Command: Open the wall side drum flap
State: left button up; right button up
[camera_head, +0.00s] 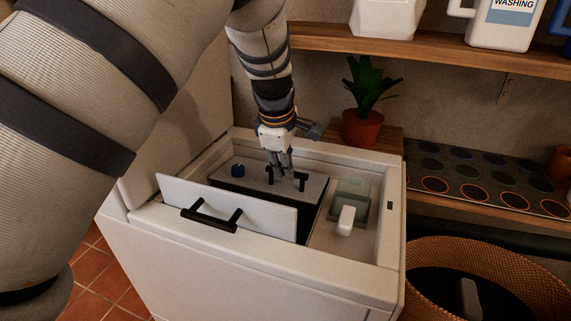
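The wall side drum flap (258,178) is a light grey panel inside the open top of the white washer (250,262). It has a black handle (303,182) and looks flat. The near flap (172,189) stands raised and tilted at the front, with its own black handle (210,220) facing me. A dark gap shows between the two flaps. My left gripper (284,170) points down at the wall side flap's handle, with its fingertips at or just beside the bar. I cannot tell whether the fingers grip it. My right gripper is not in view.
A greenish container with a white part (347,219) stands right of the drum. A potted plant (364,126), a wooden shelf (430,47) with white jugs and a wicker basket (535,285) are close by.

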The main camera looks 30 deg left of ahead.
pick_arm(q)
jog(key=shift+w+r, duration=0.1)
jog(key=shift+w, duration=0.1)
grip_shut()
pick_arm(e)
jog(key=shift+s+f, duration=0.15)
pick_arm(q)
jog(key=shift+w+a+r+g+b, duration=0.15)
jog(key=shift+w+r+g+b, duration=0.2)
jog(key=shift+w+g+b, duration=0.35)
jog(key=shift+o, duration=1)
grip_release()
jog(key=shift+s+r, duration=0.1)
jog(key=shift+r, duration=0.15)
jog(key=o, duration=0.6)
jog(key=shift+r, duration=0.1)
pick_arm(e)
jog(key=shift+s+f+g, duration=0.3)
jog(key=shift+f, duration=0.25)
